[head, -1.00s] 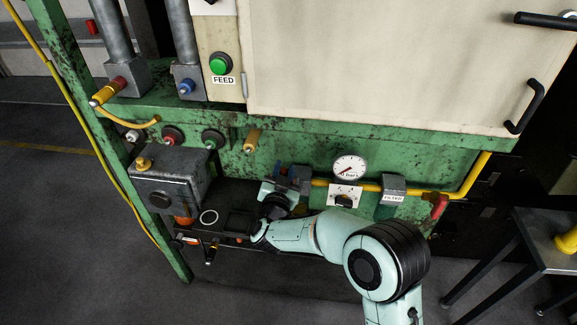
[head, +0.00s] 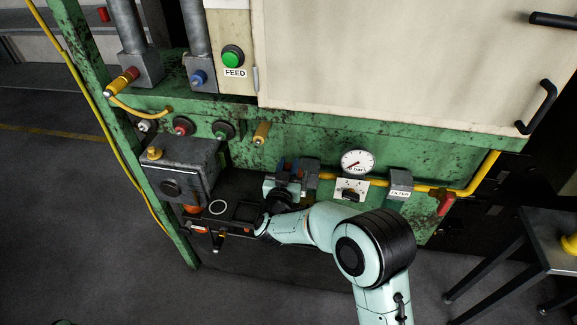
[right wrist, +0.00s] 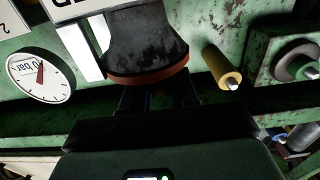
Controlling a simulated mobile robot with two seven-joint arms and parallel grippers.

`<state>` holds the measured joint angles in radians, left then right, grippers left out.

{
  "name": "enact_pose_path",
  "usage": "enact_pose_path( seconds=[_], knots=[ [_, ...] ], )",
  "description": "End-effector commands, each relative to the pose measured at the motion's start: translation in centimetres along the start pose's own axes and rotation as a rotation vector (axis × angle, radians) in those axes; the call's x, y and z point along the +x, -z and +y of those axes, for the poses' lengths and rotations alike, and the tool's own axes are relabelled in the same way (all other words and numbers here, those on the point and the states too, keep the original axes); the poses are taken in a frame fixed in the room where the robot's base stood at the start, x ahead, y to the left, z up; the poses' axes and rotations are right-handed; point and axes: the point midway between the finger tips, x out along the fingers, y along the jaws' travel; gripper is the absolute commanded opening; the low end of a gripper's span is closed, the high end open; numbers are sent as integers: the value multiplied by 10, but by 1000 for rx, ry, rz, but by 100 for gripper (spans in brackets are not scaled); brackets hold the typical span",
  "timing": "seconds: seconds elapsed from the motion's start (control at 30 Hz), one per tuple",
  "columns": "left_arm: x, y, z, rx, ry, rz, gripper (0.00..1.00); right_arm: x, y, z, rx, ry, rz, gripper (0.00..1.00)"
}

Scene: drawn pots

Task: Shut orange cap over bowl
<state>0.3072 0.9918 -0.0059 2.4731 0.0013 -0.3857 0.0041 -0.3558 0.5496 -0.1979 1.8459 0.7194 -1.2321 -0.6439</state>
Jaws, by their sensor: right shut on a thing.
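In the right wrist view a dark, worn, bowl-like body (right wrist: 147,36) stands just beyond my right gripper (right wrist: 160,97). A thin orange-red band, which looks like the edge of the orange cap (right wrist: 148,80), runs along its near side. My right gripper's dark fingers reach to this band and are shut on it; their tips are in shadow. In the head view my right gripper (head: 287,178) is at the yellow pipe, left of the gauge, and mostly hides the bowl and cap. My left gripper is not in view.
A pressure gauge (head: 357,163) and a grey filter block (head: 400,183) sit right of my gripper. A grey box (head: 182,168) and a dark shelf (head: 235,187) are to its left. A yellow knob (right wrist: 222,68) sticks out close by. A table (head: 545,255) stands at far right.

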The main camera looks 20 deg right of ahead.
Motion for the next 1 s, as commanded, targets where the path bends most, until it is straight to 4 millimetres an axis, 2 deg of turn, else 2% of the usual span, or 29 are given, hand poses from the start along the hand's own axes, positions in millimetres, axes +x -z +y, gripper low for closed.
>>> enact_pose_path(
  seconds=[0.07,0.1,0.17,0.43,0.57,0.67,1.0],
  knots=[
    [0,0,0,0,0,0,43,-1,-1,-1,-3,2,-2,0],
    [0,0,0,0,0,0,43,-1,-1,-1,-3,2,-2,35],
    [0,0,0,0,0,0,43,-1,-1,-1,-2,2,-2,51],
    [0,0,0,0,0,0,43,-1,-1,0,-1,1,-1,51],
    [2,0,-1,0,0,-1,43,-8,-1,-1,0,3,-2,51],
    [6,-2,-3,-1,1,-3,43,-23,-2,-1,1,4,-3,51],
    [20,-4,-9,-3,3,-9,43,-99,-2,-1,0,5,-3,51]
  ],
)
